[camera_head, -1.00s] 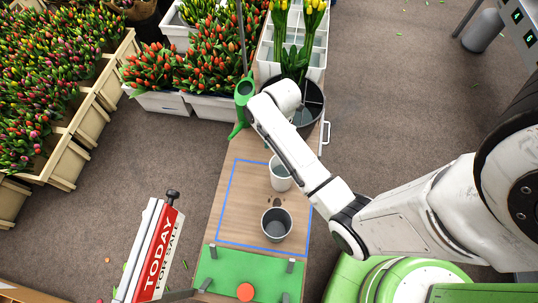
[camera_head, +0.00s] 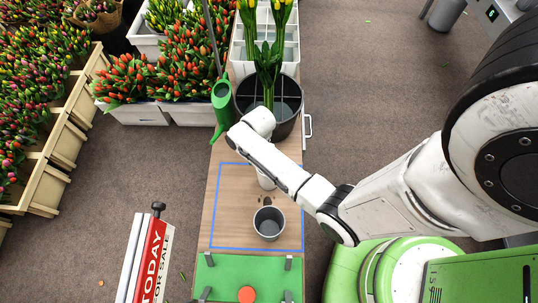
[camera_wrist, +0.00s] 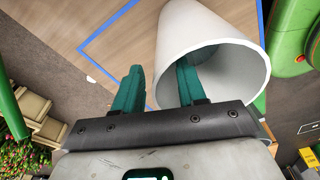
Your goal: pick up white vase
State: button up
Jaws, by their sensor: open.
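The white vase (camera_wrist: 225,35) fills the upper middle of the wrist view, its open mouth facing the camera. In the head view the white vase (camera_head: 266,181) stands on the wooden table, mostly hidden behind my arm. My gripper (camera_wrist: 160,72) is open, with two teal fingers. The right finger shows within the vase's mouth and the left finger is outside, so the near wall lies between them. I cannot tell whether either finger touches it. In the head view my arm hides the fingers.
A grey pot (camera_head: 269,222) stands in front of the vase, inside a blue outline (camera_head: 228,247) on the table (camera_head: 207,225). A green watering can (camera_head: 222,107) and a black bucket (camera_head: 290,122) of yellow tulips stand behind. A green mat (camera_head: 225,272) with a red disc lies at the front.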

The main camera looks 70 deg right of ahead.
jog(key=shift+f, duration=0.1)
grip_shut()
dwell(0.3)
dwell(1.1)
